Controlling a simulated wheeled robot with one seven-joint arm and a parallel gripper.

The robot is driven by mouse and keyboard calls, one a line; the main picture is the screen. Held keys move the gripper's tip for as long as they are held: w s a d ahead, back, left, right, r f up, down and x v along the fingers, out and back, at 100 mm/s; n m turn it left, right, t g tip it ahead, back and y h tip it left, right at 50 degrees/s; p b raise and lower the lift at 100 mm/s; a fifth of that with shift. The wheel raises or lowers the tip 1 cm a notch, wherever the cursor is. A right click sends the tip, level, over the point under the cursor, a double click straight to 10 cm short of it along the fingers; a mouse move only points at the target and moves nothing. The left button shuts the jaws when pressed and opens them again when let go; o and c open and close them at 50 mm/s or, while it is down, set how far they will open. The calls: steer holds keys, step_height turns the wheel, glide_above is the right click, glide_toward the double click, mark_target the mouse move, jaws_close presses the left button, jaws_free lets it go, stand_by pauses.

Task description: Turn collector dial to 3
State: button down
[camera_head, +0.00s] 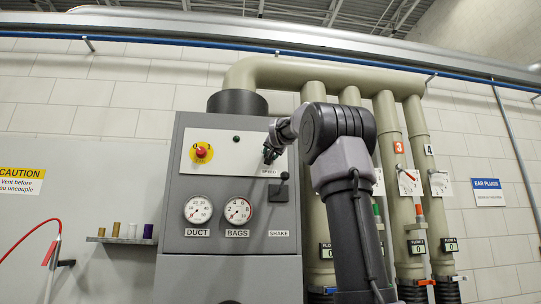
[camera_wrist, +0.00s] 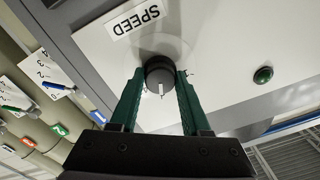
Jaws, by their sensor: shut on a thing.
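The collector dial (camera_wrist: 157,66) is a dark round knob with a white pointer line, on a pale panel beside the SPEED label (camera_wrist: 133,20). In the wrist view the picture is upside down, and the pointer line points toward the bottom of the frame. My gripper (camera_wrist: 160,76) has its green fingers shut on the dial, one on each side. The scale marks around the dial are too faint or covered to read. In the head view my gripper (camera_head: 270,153) is at the right of the grey cabinet's white panel, and hides most of the dial.
A red knob on a yellow plate (camera_head: 201,153) and a green light (camera_head: 236,139) share the panel. Below are the DUCT gauge (camera_head: 198,209), BAGS gauge (camera_head: 238,211) and black SHAKE lever (camera_head: 281,191). Beige pipes (camera_head: 390,140) stand at the right; a small shelf (camera_head: 122,240) at left.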

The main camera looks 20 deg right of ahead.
steer(key=shift+c, duration=1.8)
jaws_free()
steer(key=shift+s, duration=0.1)
steer(key=v, duration=1)
steer(key=shift+s, duration=0.3)
steer(key=s+a+f+n+g+y, duration=0.1)
steer(key=s+a+f, duration=0.4)
steer(key=f, duration=1)
steer(key=s+a+f+n+g+y, duration=0.2)
steer(key=s+a+f+g, duration=0.3)
steer(key=s+f, duration=0.7)
steer(key=s+a+f+n+g+y, duration=0.1)
steer(key=s+a+f+g+y, duration=0.2)
steer(key=s+f, duration=0.6)
step_height(320, 180, down, 10)
steer(key=a+g, duration=0.1)
steer(key=a, duration=0.1)
steer(key=shift+s+a+n+y, duration=0.25)
steer(key=shift+a+n+y, duration=0.15)
